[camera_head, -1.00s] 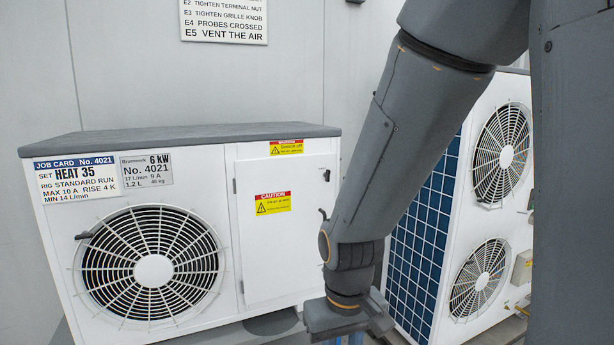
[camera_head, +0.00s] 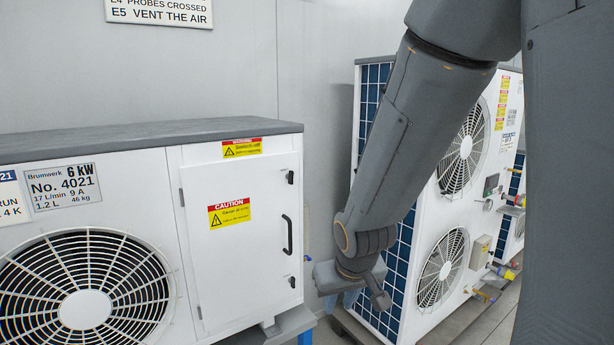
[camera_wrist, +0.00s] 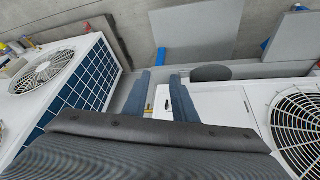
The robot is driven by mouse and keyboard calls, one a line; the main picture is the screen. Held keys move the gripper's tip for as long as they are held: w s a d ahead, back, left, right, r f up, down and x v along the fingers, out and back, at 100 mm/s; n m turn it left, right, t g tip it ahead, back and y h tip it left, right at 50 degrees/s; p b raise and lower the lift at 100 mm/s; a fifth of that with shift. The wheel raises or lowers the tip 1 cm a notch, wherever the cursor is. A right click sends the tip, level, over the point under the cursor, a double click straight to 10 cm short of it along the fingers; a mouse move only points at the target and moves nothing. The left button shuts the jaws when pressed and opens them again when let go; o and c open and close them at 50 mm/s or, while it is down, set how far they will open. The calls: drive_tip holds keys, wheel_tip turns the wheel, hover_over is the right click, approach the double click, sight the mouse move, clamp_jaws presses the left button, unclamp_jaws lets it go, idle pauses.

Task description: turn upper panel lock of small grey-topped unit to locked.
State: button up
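The small grey-topped unit (camera_head: 110,137) stands at the left of the head view, with a closed white side panel (camera_head: 240,265). The upper panel lock (camera_head: 290,177) is a small dark knob near the panel's top right corner. It looks roughly upright, but its exact setting is too small to tell. A similar lower lock (camera_head: 292,282) sits below the black handle (camera_head: 287,235). In the wrist view my gripper (camera_wrist: 160,80) is open and empty, its two blue-grey fingers apart. In the head view it hangs right of the panel, apart from the lock, its fingers mostly hidden.
A taller unit (camera_head: 375,75) with two fans and a blue grid side stands behind my arm at right, with valves and a grey box (camera_head: 480,250) on its front. A narrow floor gap separates the units. A sign (camera_head: 160,12) hangs on the grey wall.

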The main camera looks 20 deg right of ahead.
drive_tip(key=w+d+r+t+y, duration=0.1)
drive_tip(key=w+d+r+t, duration=0.1)
drive_tip(key=w+r+t, duration=0.8)
drive_tip(key=n+t+y, duration=0.2)
drive_tip(key=n+y, duration=0.1)
drive_tip(key=y, duration=0.2)
approach(293, 175)
drive_tip(key=p+x, duration=0.2)
drive_tip(key=x, duration=0.6)
clamp_jaws()
